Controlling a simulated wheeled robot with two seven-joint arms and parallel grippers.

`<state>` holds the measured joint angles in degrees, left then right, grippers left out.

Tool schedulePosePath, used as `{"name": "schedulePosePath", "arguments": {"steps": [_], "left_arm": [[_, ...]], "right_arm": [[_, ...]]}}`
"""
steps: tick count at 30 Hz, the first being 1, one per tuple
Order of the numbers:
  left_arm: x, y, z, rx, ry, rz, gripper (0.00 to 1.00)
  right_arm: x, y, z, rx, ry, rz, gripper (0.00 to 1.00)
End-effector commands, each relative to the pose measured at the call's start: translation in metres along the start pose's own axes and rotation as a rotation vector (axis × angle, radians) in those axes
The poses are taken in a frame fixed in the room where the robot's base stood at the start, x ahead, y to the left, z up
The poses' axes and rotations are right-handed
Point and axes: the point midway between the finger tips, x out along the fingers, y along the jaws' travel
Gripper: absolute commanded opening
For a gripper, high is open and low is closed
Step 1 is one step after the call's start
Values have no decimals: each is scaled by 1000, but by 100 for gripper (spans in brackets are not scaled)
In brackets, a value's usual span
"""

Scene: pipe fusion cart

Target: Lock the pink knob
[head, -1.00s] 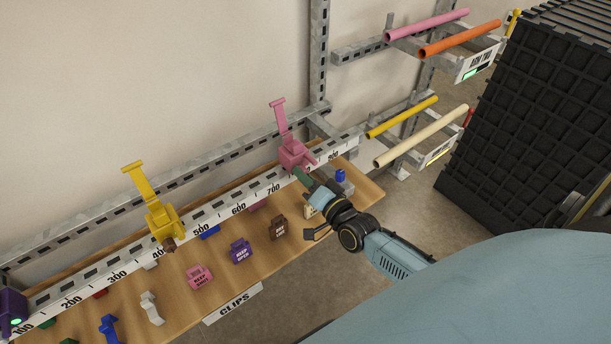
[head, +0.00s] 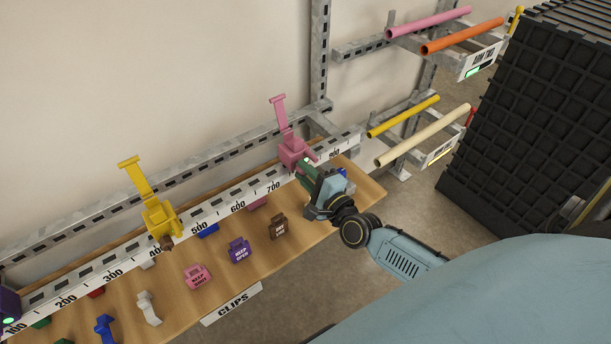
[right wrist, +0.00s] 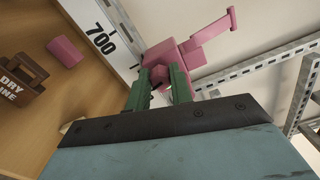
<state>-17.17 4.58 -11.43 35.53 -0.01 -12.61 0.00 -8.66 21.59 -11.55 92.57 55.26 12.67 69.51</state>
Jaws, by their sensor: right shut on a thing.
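The pink clamp (head: 291,147) sits on the numbered rail (head: 236,203) to the right of the 700 mark, its lever standing up. It also shows in the right wrist view (right wrist: 190,55). Its small pink knob (right wrist: 160,74) faces my right gripper. My right gripper (head: 306,168) is shut on the knob, with its green fingers (right wrist: 160,84) on either side of it. The fingers partly hide the knob in the wrist view. Whether the knob is turned to a locked position cannot be told. My left gripper is not in view.
A yellow clamp (head: 159,215) with its lever up stands further left on the rail. The wooden shelf (head: 205,260) below holds several coloured clips, including a brown one (head: 277,227). Pipes on a rack (head: 421,137) and a black crate (head: 530,120) are at the right.

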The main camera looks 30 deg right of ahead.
Motion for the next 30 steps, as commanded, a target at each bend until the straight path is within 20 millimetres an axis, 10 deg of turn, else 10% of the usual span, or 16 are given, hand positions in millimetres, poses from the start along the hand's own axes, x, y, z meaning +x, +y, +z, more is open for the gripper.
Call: {"name": "schedulePosePath", "arguments": {"steps": [28, 29, 30], "left_arm": [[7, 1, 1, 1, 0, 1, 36], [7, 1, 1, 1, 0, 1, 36], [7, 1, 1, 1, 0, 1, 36]], "right_arm": [[0, -1, 0, 190, 1, 0, 0], [0, -1, 0, 190, 1, 0, 26], [0, -1, 0, 190, 1, 0, 31]]}}
